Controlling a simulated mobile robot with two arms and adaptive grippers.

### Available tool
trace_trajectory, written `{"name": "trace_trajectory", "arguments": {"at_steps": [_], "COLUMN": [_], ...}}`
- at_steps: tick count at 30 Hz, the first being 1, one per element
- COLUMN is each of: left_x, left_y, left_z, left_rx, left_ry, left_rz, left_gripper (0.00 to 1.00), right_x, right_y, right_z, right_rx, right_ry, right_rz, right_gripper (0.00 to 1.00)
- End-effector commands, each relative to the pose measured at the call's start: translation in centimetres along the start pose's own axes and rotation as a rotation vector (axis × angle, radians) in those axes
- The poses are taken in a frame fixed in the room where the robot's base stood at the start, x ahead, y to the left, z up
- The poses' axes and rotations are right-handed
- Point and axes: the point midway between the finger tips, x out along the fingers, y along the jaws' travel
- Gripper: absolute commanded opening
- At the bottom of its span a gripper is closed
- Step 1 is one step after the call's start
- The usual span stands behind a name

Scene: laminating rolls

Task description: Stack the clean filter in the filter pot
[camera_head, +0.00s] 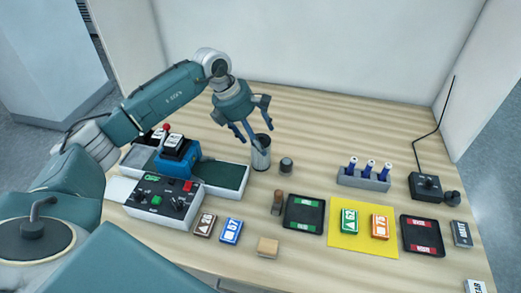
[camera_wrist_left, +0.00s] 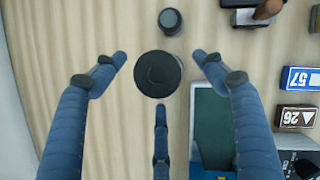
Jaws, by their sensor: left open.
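A metal cylinder (camera_head: 261,155), which looks like the filter pot, stands upright on the table right of the green-topped machine. In the left wrist view its dark round top (camera_wrist_left: 158,74) lies between the fingers. I cannot tell whether a filter sits inside it. A smaller dark cylinder (camera_head: 286,165) stands just to its right; it also shows at the top of the left wrist view (camera_wrist_left: 170,21). I cannot tell if it is the clean filter. My left gripper (camera_head: 254,132) is open and empty, pointing down above the metal cylinder. My right gripper is out of view.
A machine with a blue press (camera_head: 178,157) and a control box (camera_head: 164,197) stands at left. Black trays (camera_head: 304,213), a yellow mat (camera_head: 362,240) with labelled boxes, and a rack of blue bottles (camera_head: 364,179) lie to the right. The table behind the cylinder is clear.

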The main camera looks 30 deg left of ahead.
Motion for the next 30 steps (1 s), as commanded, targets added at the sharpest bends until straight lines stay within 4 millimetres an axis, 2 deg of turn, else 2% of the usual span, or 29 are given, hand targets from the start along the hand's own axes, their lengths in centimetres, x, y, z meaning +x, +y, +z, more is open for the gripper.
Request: {"name": "trace_trajectory", "arguments": {"at_steps": [1, 3, 9, 15, 17, 22, 24, 30], "left_x": [0.4, 1.5, 3.7, 3.9, 3.9, 3.8, 3.8, 3.8], "left_y": [-0.1, 0.2, 0.2, 0.3, 0.3, 0.3, 0.3, 0.3], "left_z": [0.1, -0.1, -0.2, -0.2, -0.2, -0.2, -0.2, -0.2], "left_rx": [-0.002, -0.002, 0.001, 0.002, 0.001, 0.002, 0.002, 0.002], "left_ry": [0.003, 0.004, 0.001, 0.001, 0.001, 0.001, 0.0, 0.0], "left_rz": [-0.007, -0.006, -0.003, -0.002, -0.002, -0.001, -0.001, -0.001], "left_gripper": [0.71, 0.71, 0.71, 0.71, 0.63, 0.29, 0.25, 0.24], "right_x": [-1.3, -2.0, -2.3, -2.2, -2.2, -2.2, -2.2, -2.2], "right_y": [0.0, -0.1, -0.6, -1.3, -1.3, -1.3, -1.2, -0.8], "right_z": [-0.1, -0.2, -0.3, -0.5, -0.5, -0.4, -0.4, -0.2], "right_rx": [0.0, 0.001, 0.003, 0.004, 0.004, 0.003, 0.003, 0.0], "right_ry": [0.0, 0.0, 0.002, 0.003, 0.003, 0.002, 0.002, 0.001], "right_rz": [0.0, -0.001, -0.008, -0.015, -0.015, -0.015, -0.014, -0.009], "right_gripper": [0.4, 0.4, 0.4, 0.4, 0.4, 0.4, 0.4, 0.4]}}
